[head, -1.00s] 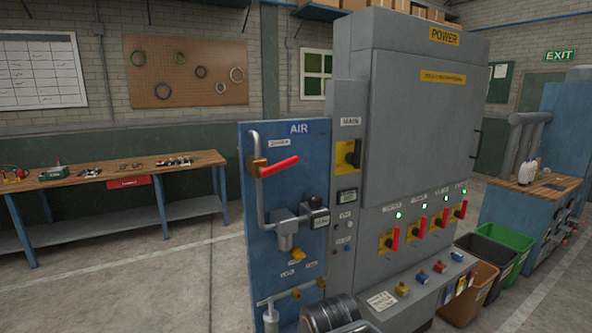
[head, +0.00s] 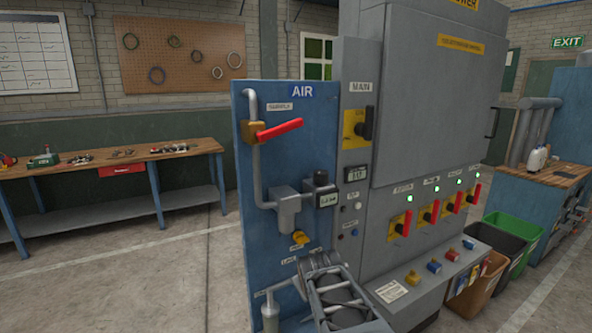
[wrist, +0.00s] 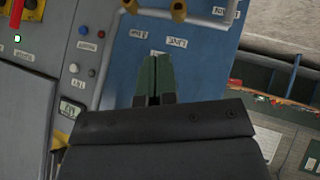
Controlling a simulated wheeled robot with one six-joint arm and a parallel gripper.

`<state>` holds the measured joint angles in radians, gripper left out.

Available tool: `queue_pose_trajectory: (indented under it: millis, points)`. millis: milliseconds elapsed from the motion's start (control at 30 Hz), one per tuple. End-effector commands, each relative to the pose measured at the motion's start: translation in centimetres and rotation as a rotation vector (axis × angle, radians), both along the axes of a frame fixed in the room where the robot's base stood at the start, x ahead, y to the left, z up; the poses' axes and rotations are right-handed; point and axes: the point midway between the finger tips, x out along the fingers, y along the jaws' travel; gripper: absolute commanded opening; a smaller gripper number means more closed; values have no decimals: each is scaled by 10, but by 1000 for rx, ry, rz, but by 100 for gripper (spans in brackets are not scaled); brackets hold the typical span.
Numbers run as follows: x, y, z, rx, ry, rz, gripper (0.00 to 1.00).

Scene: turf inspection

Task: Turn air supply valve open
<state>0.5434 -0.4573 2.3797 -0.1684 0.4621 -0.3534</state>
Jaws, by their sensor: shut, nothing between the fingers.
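The air supply valve is a red lever (head: 279,130) on a brass-yellow body (head: 252,132), high on the blue AIR panel (head: 262,220). Its lever sticks out to the right, tilted slightly up, crosswise to the vertical grey pipe. My gripper (wrist: 152,60) shows in the wrist view, its green fingers together and empty, in front of the blue panel near small white labels. In the head view my arm rises at the bottom centre, below the valve; the fingertips cannot be made out there. The supply lever is not identifiable in the wrist view.
A grey regulator (head: 287,205) and a yellow knob (head: 299,239) sit below the valve. The grey power cabinet (head: 430,120) adjoins on the right, with a black main switch (head: 367,124) and several red levers. A workbench (head: 110,160) stands at the left. The space before the lever looks clear.

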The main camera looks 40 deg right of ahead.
Motion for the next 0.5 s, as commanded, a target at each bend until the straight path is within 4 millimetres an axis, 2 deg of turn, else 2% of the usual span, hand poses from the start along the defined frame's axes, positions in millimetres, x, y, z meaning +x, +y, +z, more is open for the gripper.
queue_pose_trajectory:
  millis: [33,100,200,267,333,400,500]
  points:
    - [4,-43,-9,-185,-37,37,0]
    - [11,-83,15,-483,-58,138,0]
    - [17,-117,57,-931,-34,285,0]
    - [18,-126,83,-1212,9,361,0]
    - [19,-126,112,-1535,78,430,0]
    - [19,-117,138,-1841,153,467,0]
    - [16,-96,166,-2227,259,462,0]
